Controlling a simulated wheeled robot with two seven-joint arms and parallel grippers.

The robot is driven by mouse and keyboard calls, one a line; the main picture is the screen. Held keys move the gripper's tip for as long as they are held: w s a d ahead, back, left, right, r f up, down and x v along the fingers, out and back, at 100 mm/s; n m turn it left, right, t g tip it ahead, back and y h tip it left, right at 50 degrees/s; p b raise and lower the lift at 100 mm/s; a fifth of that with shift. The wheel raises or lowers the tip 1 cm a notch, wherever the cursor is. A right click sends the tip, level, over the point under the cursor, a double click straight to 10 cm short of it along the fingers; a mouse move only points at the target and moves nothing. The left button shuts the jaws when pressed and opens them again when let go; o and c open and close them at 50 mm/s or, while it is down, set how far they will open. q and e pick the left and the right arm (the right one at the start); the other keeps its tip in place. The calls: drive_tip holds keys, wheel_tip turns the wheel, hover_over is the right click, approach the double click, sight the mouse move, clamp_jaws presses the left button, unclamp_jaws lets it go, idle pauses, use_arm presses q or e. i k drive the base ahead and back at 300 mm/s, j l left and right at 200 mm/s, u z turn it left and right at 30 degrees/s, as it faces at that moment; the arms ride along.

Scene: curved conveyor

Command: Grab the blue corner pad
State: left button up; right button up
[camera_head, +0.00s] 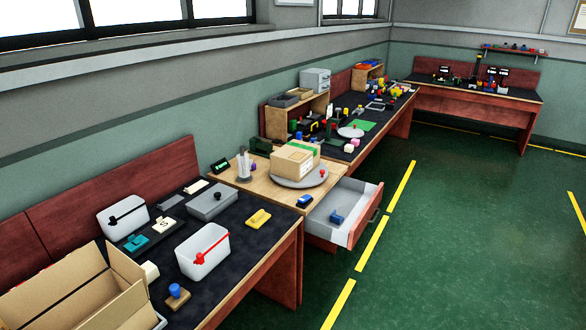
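A small blue piece (337,217), which looks like the blue corner pad, lies inside the open grey drawer (362,201) of the wooden middle table. It is too small to make out its exact shape. Another blue and dark item (304,201) lies on the front corner of that table, above the drawer. A blue knob (174,290) stands on a brown block on the near bench. Neither of my grippers is in view.
The near dark bench (245,262) holds an open cardboard box (127,302), white bins (203,262) and a yellow piece (258,218). A taped carton (295,160) sits on a round grey plate (299,179). The green floor to the right is clear.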

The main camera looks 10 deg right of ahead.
sight(335, 218)
drive_tip(key=i+l+z, duration=0.1)
drive_tip(key=i+l, duration=0.65)
drive_tip(key=l, duration=0.1)
